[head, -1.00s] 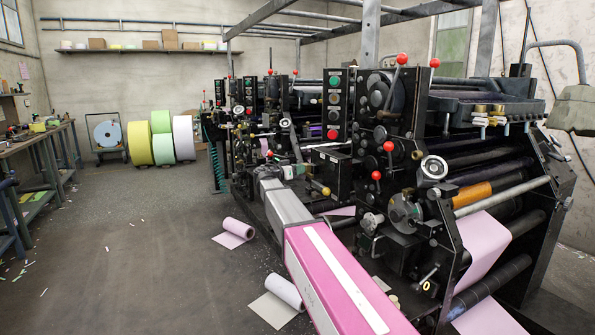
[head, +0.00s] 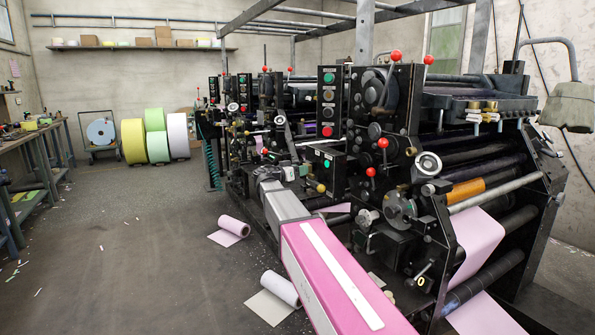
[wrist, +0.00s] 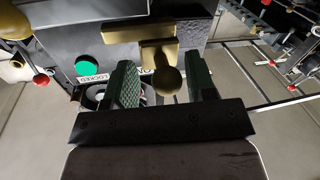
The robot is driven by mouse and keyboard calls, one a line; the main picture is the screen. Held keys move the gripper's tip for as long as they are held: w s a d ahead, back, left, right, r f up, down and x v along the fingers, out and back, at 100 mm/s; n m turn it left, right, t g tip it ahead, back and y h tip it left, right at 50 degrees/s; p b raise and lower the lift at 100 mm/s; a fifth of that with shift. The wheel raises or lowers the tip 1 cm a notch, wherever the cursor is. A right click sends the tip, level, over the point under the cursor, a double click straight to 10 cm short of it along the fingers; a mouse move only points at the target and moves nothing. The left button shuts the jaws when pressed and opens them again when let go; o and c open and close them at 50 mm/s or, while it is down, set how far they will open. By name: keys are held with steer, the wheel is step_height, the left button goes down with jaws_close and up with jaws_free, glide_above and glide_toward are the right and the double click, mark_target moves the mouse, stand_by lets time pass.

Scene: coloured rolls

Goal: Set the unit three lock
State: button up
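In the wrist view, a round brass knob (wrist: 168,82) stands out from a brass latch plate (wrist: 158,51) on a dark machine face. A white label reading LOCKED (wrist: 98,77) is left of the knob; a second label behind it is mostly hidden. My gripper (wrist: 163,84) is open, its two dark green fingers on either side of the knob with gaps visible. I cannot tell how far past the knob the fingertips reach. In the head view, my gripper (head: 297,172) is beside a dark box with a green button (head: 327,163); the knob between my fingers is not clear there.
In the wrist view, a green button (wrist: 88,65), a yellow ball (wrist: 14,24) and a red ball (wrist: 41,81) are left of my fingers. Press rollers and levers crowd the right side. Loose pink paper rolls (head: 233,227) lie on the floor. Open floor is at left.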

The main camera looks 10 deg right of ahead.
steer(key=shift+a, duration=0.1)
steer(key=v, duration=1)
steer(key=shift+s+a, duration=0.2)
steer(key=shift+a, duration=0.1)
steer(key=s+d+f+n+g+y, duration=0.2)
steer(key=s+d+f, duration=0.1)
steer(key=f, duration=0.4)
steer(key=s+d+f+n+g+y, duration=0.1)
steer(key=s+d+f+y, duration=0.15)
steer(key=f, duration=0.45)
steer(key=s+d+f+n+g+y, duration=0.2)
steer(key=s+d+f, duration=0.15)
steer(key=f, duration=0.35)
steer(key=s+a+f+n+g+y, duration=0.1)
steer(key=s+f+n+g+y, duration=0.2)
steer(key=s+f+y, duration=0.6)
steer(key=s+f+n, duration=0.2)
steer(key=s+f, duration=0.5)
steer(key=s, duration=0.2)
steer(key=shift+a+f+g, duration=0.4)
